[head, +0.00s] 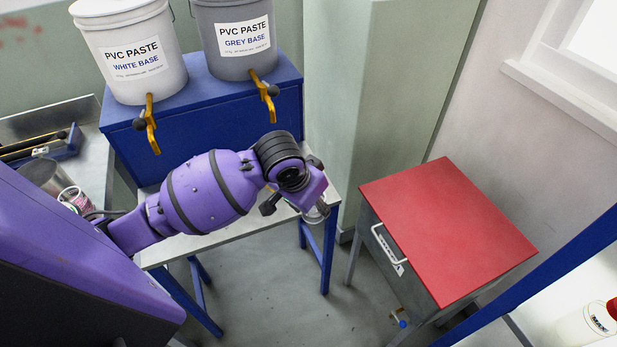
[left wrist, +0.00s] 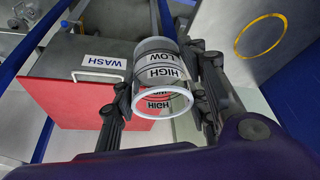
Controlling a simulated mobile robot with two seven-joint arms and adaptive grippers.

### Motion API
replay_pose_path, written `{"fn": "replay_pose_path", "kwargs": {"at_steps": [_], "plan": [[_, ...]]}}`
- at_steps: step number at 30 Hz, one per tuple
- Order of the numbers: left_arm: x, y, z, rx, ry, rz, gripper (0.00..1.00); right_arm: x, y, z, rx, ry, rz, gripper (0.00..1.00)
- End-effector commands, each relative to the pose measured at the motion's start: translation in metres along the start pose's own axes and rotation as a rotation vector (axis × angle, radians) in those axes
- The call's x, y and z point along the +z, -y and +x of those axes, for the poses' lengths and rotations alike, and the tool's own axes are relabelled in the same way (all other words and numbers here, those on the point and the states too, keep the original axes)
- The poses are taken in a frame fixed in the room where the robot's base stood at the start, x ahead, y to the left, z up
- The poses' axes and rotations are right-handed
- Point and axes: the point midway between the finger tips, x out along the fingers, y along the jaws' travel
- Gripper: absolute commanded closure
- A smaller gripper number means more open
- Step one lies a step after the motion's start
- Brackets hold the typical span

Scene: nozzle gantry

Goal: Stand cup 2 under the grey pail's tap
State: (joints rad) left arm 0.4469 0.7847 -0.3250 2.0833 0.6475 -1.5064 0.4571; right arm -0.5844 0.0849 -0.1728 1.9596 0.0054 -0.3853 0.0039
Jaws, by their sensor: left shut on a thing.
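The grey pail (head: 235,38), labelled "GREY BASE", stands on a blue stand, with its yellow tap (head: 265,90) hanging over the front edge. My left gripper (head: 296,204) is shut on a clear cup with "HIGH" and "LOW" bands. The cup (left wrist: 158,62) sits between both fingers in the left wrist view, its pale rim towards the camera. In the head view only part of the cup (head: 317,213) shows beyond the gripper, near the bench's right end, right of and below the tap. No cup number is readable. My right gripper is out of view.
The white pail (head: 130,50) with its own tap (head: 149,125) stands left of the grey one. A red-topped wash cabinet (head: 447,228) is at right. A yellow ring (left wrist: 260,38) marks a grey surface. Containers and tools lie on the left bench (head: 95,165).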

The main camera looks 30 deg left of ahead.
Motion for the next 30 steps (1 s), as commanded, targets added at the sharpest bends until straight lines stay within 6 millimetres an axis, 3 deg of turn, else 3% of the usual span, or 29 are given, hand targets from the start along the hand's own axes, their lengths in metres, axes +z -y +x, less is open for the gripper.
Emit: {"fn": "replay_pose_path", "kwargs": {"at_steps": [1,3,9,24,30], "plan": [[0.011,0.007,0.016,0.014,0.007,0.025,0.9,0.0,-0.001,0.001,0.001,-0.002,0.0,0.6],[0.019,0.013,0.029,0.031,0.003,0.068,0.9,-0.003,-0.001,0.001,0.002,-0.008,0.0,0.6],[0.026,0.028,0.046,0.052,-0.004,0.13,0.9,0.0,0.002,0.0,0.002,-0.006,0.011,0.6],[-0.021,0.133,0.066,0.052,-0.004,0.133,0.9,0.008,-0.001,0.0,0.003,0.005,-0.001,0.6],[-0.029,0.15,0.07,0.054,-0.005,0.136,0.9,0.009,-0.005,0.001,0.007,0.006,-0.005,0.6]]}}
